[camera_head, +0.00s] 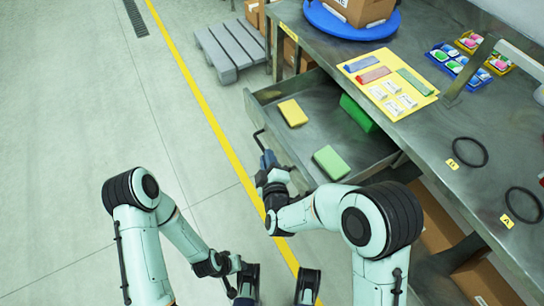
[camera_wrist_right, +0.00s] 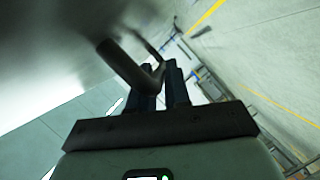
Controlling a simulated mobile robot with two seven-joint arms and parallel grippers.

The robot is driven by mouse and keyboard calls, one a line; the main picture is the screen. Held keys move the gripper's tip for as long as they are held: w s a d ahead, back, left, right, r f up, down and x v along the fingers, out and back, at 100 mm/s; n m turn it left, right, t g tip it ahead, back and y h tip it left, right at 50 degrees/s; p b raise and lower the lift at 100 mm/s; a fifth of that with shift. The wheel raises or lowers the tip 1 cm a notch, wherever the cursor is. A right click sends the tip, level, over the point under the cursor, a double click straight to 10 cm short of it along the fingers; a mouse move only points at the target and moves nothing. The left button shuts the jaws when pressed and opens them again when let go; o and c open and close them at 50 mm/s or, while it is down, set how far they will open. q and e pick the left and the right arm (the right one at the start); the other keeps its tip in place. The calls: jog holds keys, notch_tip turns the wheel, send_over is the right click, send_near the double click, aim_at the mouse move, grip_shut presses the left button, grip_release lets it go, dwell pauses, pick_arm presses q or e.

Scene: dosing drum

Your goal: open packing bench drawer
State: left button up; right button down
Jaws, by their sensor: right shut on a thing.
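The packing bench drawer (camera_head: 318,91) is pulled out from under the metal bench top (camera_head: 360,52), its inside in plain view. Its dark bar handle (camera_head: 258,135) is on the front, on the side toward the yellow floor line. My right gripper (camera_head: 266,158) is at that handle. In the right wrist view the handle (camera_wrist_right: 130,68) runs to the fingers of my right gripper (camera_wrist_right: 174,76), which are shut on it. My left gripper (camera_head: 235,283) is low in the head view, away from the drawer; its fingers do not show clearly.
The drawer holds a yellow block (camera_head: 292,112), a green block (camera_head: 357,113) and a light green block (camera_head: 331,162). A yellow board (camera_head: 413,101) with small items lies on the bench. A grey pallet (camera_head: 229,48) stands beyond. The floor at left is clear.

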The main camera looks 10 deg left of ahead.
jog(key=c, duration=1.2)
grip_release()
jog(key=shift+o, duration=0.2)
pick_arm(q)
jog(key=s+d+r+g+p, duration=0.2)
jog(key=s+r+p, duration=0.4)
jog(key=shift+r+h+p, duration=0.35)
jog(key=shift+h, duration=0.05)
pick_arm(e)
jog(key=v, duration=1.3)
jog(key=shift+s, duration=0.2)
pick_arm(q)
jog(key=shift+w, duration=0.1)
pick_arm(e)
jog(key=shift+r, duration=0.15)
